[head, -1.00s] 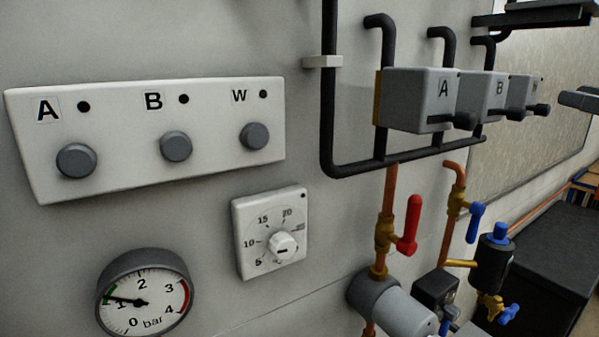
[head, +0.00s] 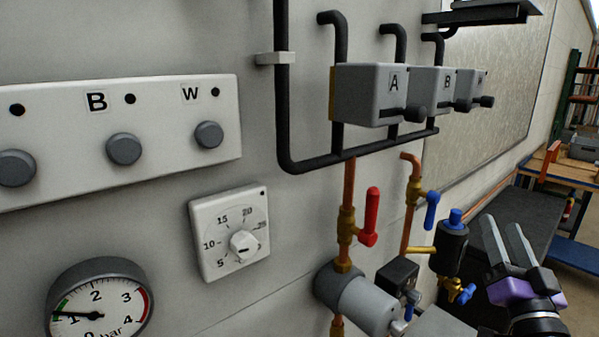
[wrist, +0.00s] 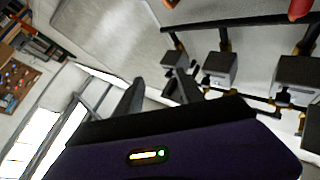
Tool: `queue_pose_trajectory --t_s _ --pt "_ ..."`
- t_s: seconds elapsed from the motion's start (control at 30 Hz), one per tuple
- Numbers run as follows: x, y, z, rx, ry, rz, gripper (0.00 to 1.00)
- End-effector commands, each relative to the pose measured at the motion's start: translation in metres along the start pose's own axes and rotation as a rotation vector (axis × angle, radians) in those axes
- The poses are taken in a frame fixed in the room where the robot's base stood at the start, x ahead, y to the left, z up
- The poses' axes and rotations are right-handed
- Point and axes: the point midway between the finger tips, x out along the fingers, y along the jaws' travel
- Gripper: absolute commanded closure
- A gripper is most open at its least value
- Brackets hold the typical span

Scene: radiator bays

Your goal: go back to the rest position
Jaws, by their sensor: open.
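My gripper (head: 507,243) is at the lower right of the head view, its two grey fingers pointing up and apart, with nothing between them. It is in front of the dark bench top, to the right of the black valve with the blue cap (head: 452,247). In the wrist view my gripper (wrist: 158,88) shows its dark fingers spread and empty, with the grey valve boxes beyond and to the right. No fingertip visibly touches anything.
The wall holds grey boxes A (head: 372,94) and B (head: 432,90), a button panel (head: 170,118), a thermostat dial (head: 230,235) and a pressure gauge (head: 100,300). A red-handled valve (head: 369,218) sits on copper pipe. A dark bench (head: 480,200) and a wooden table (head: 562,172) stand at right.

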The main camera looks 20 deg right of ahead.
Motion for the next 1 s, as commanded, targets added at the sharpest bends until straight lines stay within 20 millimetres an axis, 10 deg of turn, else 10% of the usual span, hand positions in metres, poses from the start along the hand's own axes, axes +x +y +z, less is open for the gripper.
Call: queue_pose_trajectory --t_s 0.4,1.0 --pt "-0.164 -0.049 0.074 -0.070 -0.153 0.023 0.55" --pt "-0.391 -0.099 0.087 -0.267 -0.574 -0.245 0.55"
